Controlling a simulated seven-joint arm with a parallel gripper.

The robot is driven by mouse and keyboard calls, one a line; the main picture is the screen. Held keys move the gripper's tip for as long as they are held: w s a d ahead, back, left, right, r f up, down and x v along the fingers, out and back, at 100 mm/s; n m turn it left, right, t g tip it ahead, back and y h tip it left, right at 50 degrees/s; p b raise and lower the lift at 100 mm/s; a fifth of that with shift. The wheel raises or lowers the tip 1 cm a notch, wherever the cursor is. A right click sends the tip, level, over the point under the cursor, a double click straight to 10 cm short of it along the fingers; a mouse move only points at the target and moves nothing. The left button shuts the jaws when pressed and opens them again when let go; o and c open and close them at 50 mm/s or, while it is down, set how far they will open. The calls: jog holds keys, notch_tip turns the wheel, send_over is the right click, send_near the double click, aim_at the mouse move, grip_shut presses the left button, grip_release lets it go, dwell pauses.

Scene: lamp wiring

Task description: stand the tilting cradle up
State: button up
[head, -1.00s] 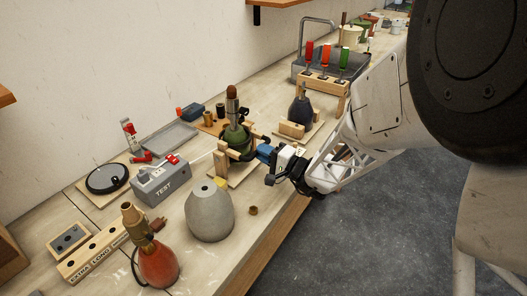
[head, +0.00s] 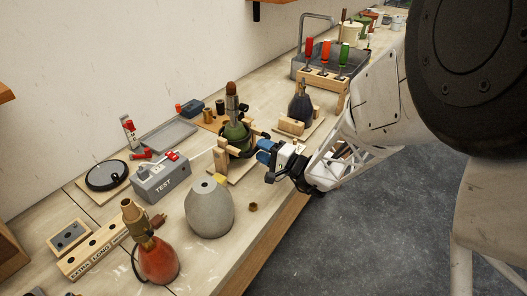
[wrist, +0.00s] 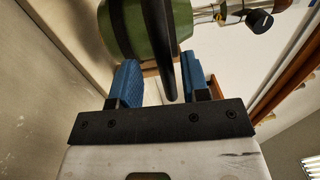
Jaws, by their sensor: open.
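The tilting cradle (head: 221,158) is a pale wooden frame on a board in the middle of the bench. It holds a green lamp body (head: 238,134) with a metal neck and brown top, which looks about upright in the head view. My gripper (head: 266,152) is at the cradle's right side, close to the lamp body. In the wrist view, my open blue fingers (wrist: 165,82) stand on either side of a dark curved bar or cord (wrist: 164,50). The green body (wrist: 133,28) lies just beyond them. Whether the fingers touch the bar is unclear.
A grey lamp body (head: 209,210) stands in front, with a red one (head: 158,263) at the front left. A grey test box (head: 163,179) is left of the cradle. A dark lamp body (head: 300,107) and a screwdriver rack (head: 322,82) stand behind.

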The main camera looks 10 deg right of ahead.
jog(key=shift+s+d, duration=0.1)
jog(key=v, duration=0.7)
jog(key=shift+s, duration=0.2)
jog(key=shift+d+f, duration=0.1)
jog(key=shift+d, duration=0.1)
jog(key=shift+a, duration=0.1)
dwell(0.4)
